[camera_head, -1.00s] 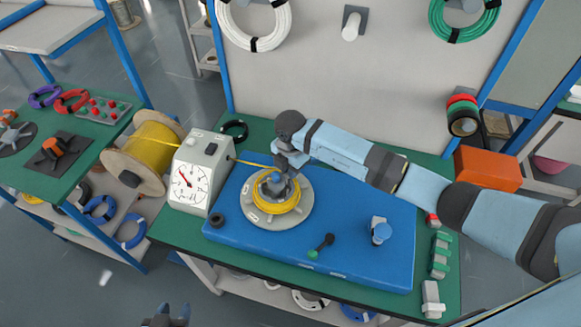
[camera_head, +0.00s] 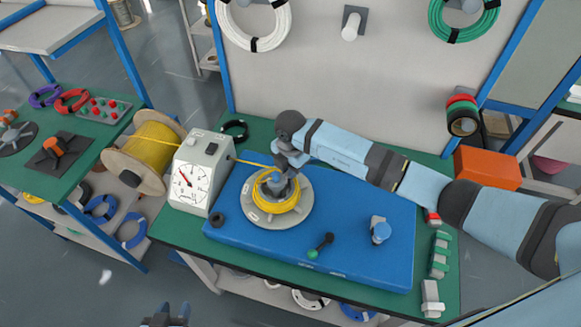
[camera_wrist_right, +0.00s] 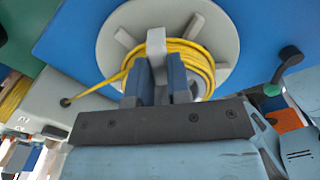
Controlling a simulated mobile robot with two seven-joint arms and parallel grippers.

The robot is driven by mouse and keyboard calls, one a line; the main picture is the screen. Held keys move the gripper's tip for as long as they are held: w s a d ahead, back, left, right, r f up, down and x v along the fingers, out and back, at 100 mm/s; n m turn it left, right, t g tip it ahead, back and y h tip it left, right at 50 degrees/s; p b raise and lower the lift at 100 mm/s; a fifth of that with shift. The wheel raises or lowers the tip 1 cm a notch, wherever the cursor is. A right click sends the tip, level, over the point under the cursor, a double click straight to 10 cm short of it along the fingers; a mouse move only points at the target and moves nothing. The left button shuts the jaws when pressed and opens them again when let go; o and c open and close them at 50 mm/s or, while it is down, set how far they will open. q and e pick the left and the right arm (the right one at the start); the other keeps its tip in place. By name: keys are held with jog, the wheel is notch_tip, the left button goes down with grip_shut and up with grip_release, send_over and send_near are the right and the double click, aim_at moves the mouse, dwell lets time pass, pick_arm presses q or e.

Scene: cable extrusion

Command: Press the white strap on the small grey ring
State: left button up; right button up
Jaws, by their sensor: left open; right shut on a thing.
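A round grey disc (camera_head: 303,213) lies on the blue board and carries a wound coil of yellow cable (camera_head: 272,207). It also shows in the right wrist view (camera_wrist_right: 222,32), with short radial grey bars. My right gripper (camera_head: 276,184) is over the disc's middle. In the wrist view my right gripper (camera_wrist_right: 158,65) is shut on an upright light-grey block (camera_wrist_right: 156,42) inside the coil. My left gripper (camera_head: 167,312) is open and empty at the bottom edge, away from the board. A small dark ring (camera_head: 217,219) lies at the board's left. I cannot clearly make out a white strap.
The yellow cable runs from a spool (camera_head: 151,150) through a white dial box (camera_head: 198,174) to the disc. Green blocks (camera_head: 440,255) stand at the right.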

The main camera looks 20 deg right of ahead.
jog(key=shift+s+f, duration=0.1)
jog(key=shift+f, duration=0.1)
jog(key=o, duration=0.8)
notch_tip(320, 180, up, 6)
jog(key=p, duration=0.4)
jog(key=shift+f, duration=0.15)
jog(key=shift+r+p, duration=0.75)
jog(key=shift+r, duration=0.05)
jog(key=shift+r+p, duration=0.35)
jog(key=shift+r, duration=0.15)
